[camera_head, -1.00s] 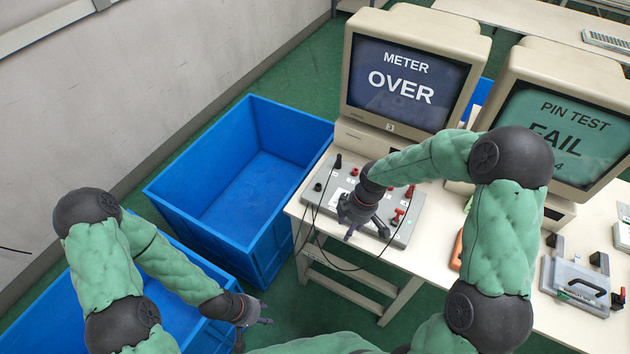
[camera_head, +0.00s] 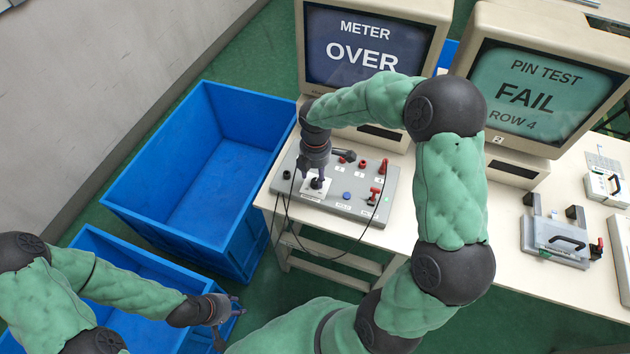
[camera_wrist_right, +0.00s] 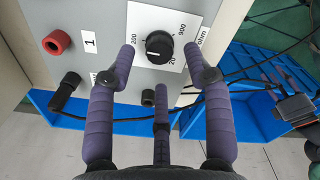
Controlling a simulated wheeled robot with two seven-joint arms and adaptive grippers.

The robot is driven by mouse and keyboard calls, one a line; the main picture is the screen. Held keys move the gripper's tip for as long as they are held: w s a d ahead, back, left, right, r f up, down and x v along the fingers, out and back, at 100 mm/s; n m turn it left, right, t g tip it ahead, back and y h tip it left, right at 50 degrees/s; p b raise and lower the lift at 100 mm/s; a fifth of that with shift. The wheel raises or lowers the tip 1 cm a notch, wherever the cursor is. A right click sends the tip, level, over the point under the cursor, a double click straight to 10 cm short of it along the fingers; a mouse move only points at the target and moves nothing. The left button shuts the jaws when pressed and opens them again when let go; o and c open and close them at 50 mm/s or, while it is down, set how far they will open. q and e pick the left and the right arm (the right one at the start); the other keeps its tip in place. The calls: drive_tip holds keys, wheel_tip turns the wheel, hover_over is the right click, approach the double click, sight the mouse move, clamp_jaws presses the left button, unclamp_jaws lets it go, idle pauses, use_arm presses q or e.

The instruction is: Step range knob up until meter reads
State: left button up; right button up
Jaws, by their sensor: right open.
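The black range knob (camera_wrist_right: 159,47) sits on a white dial plate marked "ohm", with several numbers around it, on the grey panel (camera_head: 345,217). My right gripper (camera_head: 316,177) is over the knob at the panel's left part. In the right wrist view its open fingers (camera_wrist_right: 160,58) stand on either side of the knob with gaps, not closed on it. The knob's pointer setting is too small to read surely. The meter monitor (camera_head: 365,45) reads "METER OVER". My left gripper (camera_head: 228,306) is open and empty at the lower left, away from the panel.
Red and black sockets and plugs with dark leads are on the panel; a red socket (camera_wrist_right: 56,42) is beside the dial. A second monitor (camera_head: 540,95) reads "PIN TEST FAIL ROW 4". A fixture (camera_head: 556,240) is right on the table. Blue bins (camera_head: 205,180) stand left.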

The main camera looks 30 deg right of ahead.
sight(316, 181)
drive_tip(key=shift+f+b, duration=0.4)
drive_tip(key=shift+f, duration=1.1)
clamp_jaws()
